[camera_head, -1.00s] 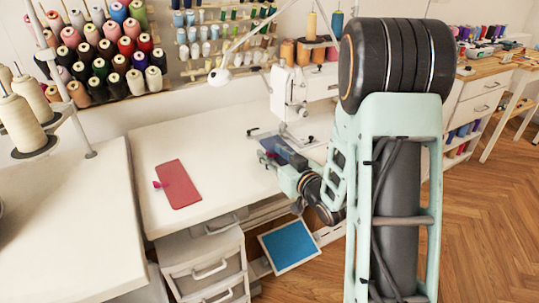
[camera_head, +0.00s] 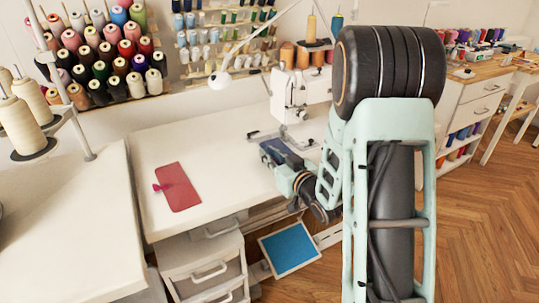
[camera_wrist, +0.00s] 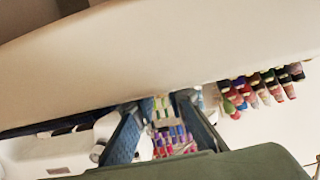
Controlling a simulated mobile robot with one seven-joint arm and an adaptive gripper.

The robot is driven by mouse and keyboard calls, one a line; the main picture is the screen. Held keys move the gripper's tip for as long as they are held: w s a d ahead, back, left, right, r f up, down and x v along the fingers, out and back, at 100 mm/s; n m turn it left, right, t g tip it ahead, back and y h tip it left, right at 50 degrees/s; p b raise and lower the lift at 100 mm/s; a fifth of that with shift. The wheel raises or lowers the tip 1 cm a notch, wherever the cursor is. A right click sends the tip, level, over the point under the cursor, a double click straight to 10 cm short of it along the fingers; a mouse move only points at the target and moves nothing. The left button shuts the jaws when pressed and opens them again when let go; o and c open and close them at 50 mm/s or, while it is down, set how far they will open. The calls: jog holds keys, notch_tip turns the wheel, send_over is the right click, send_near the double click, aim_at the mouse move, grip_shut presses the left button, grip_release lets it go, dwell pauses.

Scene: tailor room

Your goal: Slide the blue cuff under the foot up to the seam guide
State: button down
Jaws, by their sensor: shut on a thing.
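The blue cuff (camera_head: 272,151) is a dark blue piece at the front right of the white sewing table, just in front of the sewing machine (camera_head: 298,92). My gripper (camera_head: 283,158) is shut on it, low over the tabletop. In the wrist view, two blue-grey fingers (camera_wrist: 158,125) show; the cuff cannot be told clearly from them there. The machine's foot lies behind my gripper and is too small to make out. A dark flat piece (camera_head: 262,134) lies left of the machine's base; I cannot tell whether it is the seam guide.
A red fabric piece (camera_head: 177,187) with a pink clip or bow lies on the white table (camera_head: 215,150), left of my gripper. Drawers (camera_head: 208,268) and a blue pedal-like panel (camera_head: 290,247) are below. Thread racks (camera_head: 105,60) stand behind. The table's middle is clear.

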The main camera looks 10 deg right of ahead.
jog(key=shift+d, duration=0.15)
dwell(0.5)
jog(key=shift+w+d+b, duration=0.15)
jog(key=shift+w+d, duration=0.05)
jog(key=shift+d, duration=0.3)
jog(key=shift+w+d+b, duration=0.15)
jog(key=shift+d, duration=0.3)
jog(key=c, duration=1.8)
grip_release()
jog(key=shift+c, duration=0.2)
